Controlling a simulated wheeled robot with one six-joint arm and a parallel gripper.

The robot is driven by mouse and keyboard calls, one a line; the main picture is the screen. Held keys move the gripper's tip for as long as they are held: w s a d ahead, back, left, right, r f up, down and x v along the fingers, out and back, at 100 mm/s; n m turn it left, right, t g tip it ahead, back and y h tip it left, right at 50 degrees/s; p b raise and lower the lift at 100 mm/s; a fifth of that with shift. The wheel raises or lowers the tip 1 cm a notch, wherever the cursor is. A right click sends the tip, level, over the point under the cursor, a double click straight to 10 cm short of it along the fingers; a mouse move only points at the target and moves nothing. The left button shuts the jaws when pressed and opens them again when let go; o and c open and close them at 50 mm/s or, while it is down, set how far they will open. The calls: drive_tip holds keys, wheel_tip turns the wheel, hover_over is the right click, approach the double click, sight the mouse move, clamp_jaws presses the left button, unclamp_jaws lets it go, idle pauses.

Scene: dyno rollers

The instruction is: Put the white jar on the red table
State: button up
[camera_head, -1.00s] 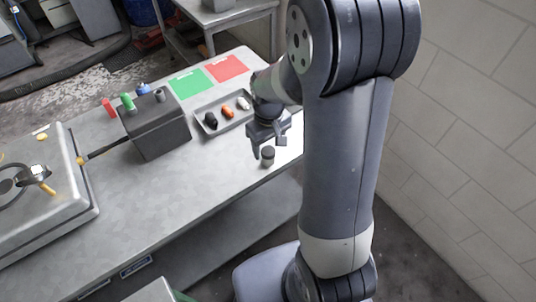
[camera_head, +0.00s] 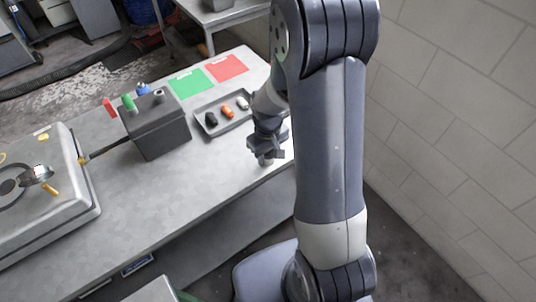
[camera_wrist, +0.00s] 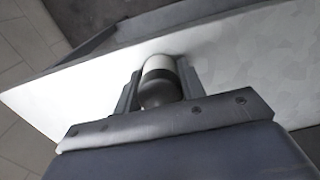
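The jar (camera_wrist: 160,80) stands upright on the grey bench, with a pale body and a dark lid. In the wrist view it is between my gripper's two fingers (camera_wrist: 160,88), which are close to it on both sides. I cannot tell whether they press on it. In the head view my gripper (camera_head: 267,153) is over the jar and hides most of it; only a small lower part (camera_head: 266,163) shows. No red table is seen as such; a flat red square (camera_head: 226,68) lies at the far end of the bench.
A green square (camera_head: 191,82) lies left of the red one. A grey tray (camera_head: 226,128) with black, orange and white items is just behind my gripper. A dark box (camera_head: 160,128) with coloured knobs stands left of it. The bench front (camera_head: 150,215) is clear.

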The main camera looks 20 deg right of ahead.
drive_tip(key=c, duration=0.6)
